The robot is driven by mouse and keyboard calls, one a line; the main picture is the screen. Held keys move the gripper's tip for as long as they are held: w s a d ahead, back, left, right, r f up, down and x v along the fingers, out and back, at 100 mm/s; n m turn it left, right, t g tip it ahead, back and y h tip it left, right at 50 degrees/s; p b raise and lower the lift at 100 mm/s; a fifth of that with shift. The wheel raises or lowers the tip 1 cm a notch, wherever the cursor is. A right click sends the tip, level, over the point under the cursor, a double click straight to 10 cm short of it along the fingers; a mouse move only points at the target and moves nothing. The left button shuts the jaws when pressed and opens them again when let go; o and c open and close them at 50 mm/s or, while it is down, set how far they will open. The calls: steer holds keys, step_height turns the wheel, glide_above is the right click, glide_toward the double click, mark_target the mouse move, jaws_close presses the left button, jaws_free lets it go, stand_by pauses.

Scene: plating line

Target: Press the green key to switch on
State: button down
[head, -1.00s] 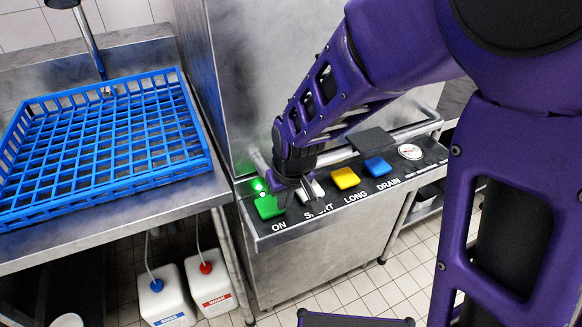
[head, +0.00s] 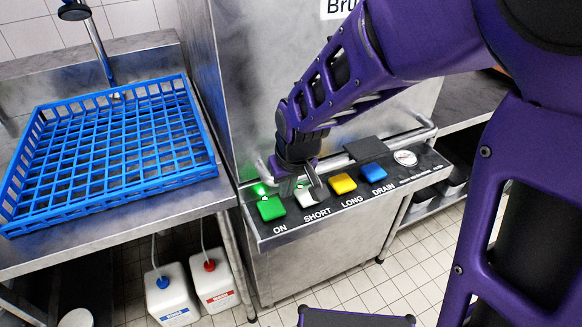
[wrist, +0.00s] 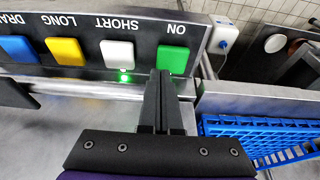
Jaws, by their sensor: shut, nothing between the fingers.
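The green key (head: 271,208), marked ON, is at the left end of the black control panel in the head view. It also shows in the wrist view (wrist: 173,60). My gripper (head: 317,193) is shut and empty, with its fingers over the panel beside the white key (head: 304,197). In the wrist view its fingertips (wrist: 160,72) overlap the near left edge of the green key. A gap to the panel cannot be judged. A green light (head: 260,189) glows behind the green key; the wrist view shows a green glow (wrist: 125,77) by the white key.
Yellow (head: 342,184) and blue (head: 373,173) keys and a gauge (head: 405,158) follow to the right. A metal rail (head: 408,137) runs behind the keys. A blue rack (head: 205,170) lies on the left counter, with two white jugs (head: 213,284) below.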

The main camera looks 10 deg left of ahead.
steer(key=a+p+v, duration=0.1)
steer(key=p+v, duration=0.2)
steer(key=v, duration=0.3)
steer(key=shift+d+r, duration=0.4)
steer(key=shift+d, duration=0.1)
steer(key=shift+w, duration=0.1)
